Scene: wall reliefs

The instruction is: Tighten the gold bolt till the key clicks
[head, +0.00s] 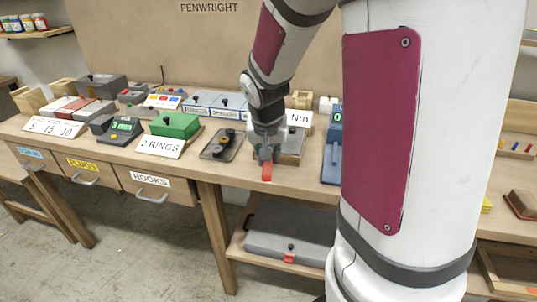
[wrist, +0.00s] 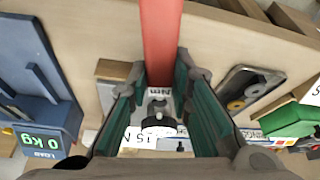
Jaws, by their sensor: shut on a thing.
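My gripper (head: 266,152) hangs from the arm over the front edge of the bench. Its green-lined fingers, seen in the wrist view (wrist: 160,85), are shut on a red bar (head: 267,171), probably the key's handle. In the wrist view the red bar (wrist: 161,40) runs from between the fingers to the top of the picture. A round black-and-white part (wrist: 158,122) shows beyond it between the fingers; I cannot tell whether it belongs to the key. A grey block (head: 291,146) on a wooden base stands just behind the gripper. I cannot make out the gold bolt; it may be hidden.
A white card marked Nm (head: 298,118) stands behind the block. A tray with rings (head: 221,145) lies left of the gripper and a blue scale (head: 332,155) right. A green box (head: 175,125) is further left. A grey case (head: 290,237) sits on the shelf below.

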